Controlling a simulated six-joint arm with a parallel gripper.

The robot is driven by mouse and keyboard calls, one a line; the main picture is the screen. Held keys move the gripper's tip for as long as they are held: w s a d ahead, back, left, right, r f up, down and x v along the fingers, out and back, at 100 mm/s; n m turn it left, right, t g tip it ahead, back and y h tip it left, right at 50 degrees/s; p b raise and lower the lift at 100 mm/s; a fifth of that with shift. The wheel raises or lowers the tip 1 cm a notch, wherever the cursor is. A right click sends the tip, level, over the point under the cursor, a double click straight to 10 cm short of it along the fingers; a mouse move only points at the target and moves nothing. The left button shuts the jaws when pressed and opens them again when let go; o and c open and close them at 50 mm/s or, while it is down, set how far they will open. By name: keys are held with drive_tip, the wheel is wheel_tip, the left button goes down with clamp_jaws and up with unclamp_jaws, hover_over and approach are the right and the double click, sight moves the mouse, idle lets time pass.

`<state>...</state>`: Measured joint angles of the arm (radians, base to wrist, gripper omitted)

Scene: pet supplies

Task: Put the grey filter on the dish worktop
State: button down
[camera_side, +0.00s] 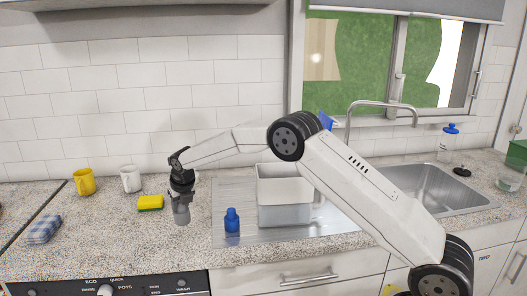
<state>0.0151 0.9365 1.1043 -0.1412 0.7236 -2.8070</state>
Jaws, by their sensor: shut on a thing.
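My gripper (181,196) points down over the speckled worktop, left of the steel drainer. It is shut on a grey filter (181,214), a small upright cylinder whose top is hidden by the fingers. The dish worktop (115,235) is the speckled counter above the dishwasher front (130,287). The filter's lower end is over this counter or at its surface; I cannot tell whether it touches.
A yellow sponge (150,203), white mug (131,179) and yellow mug (84,182) stand behind left. A checked cloth (44,229) lies far left. A blue bottle (232,221) and grey tub (285,211) stand on the drainer (262,239). The front-left counter is clear.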

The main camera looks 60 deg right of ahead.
sight(179, 216)
drive_tip(key=shift+w+f, duration=0.85)
drive_tip(key=shift+f, duration=0.15)
drive_tip(key=shift+w+f, duration=0.15)
drive_tip(key=shift+f, duration=1.6)
drive_tip(key=shift+f, duration=0.15)
drive_tip(key=shift+c, duration=1.6)
unclamp_jaws()
drive_tip(key=v, duration=1.2)
